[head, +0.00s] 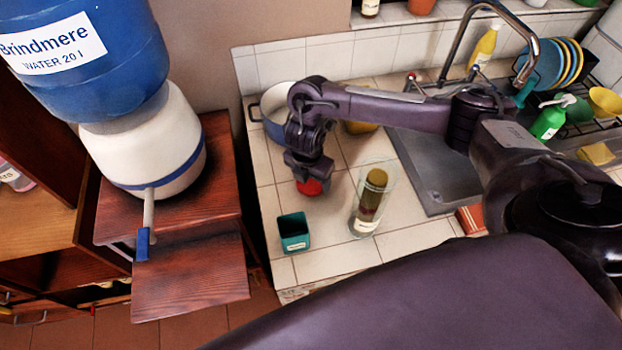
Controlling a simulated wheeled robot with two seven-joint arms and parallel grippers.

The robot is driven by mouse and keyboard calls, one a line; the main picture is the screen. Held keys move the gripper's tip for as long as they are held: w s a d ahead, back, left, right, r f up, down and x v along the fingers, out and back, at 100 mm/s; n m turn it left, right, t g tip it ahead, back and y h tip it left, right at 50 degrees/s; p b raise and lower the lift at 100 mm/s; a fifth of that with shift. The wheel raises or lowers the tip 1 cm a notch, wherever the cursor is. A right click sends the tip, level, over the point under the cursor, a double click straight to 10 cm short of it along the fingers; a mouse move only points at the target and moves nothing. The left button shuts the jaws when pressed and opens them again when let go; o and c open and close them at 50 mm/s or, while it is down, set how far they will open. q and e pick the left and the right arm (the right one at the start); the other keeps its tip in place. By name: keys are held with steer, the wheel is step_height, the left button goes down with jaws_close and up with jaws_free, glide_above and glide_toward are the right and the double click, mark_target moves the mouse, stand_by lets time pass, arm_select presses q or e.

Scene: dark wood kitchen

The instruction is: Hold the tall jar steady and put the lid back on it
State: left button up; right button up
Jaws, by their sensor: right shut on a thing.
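The tall jar (360,219) is a clear glass cylinder with brown and olive contents and a pale label low down. It stands upright on the tiled counter (405,246), and no lid shows on its top. My right gripper (308,178) points down to the left of the jar, apart from it. It is shut on a red round thing that looks like the lid (311,187). The fingers partly hide the lid, and I cannot tell whether it touches the counter. My left gripper is not in view.
A green square container (294,232) stands in front of the lid. A pot (254,112) and a yellowish item (360,127) sit behind my right arm. The sink (428,180) is to the right. A water dispenser (150,150) stands on a wooden stand at left.

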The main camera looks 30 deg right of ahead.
mark_target(311, 182)
step_height(311, 182, up, 19)
steer(key=p, duration=0.5)
stand_by(0.4)
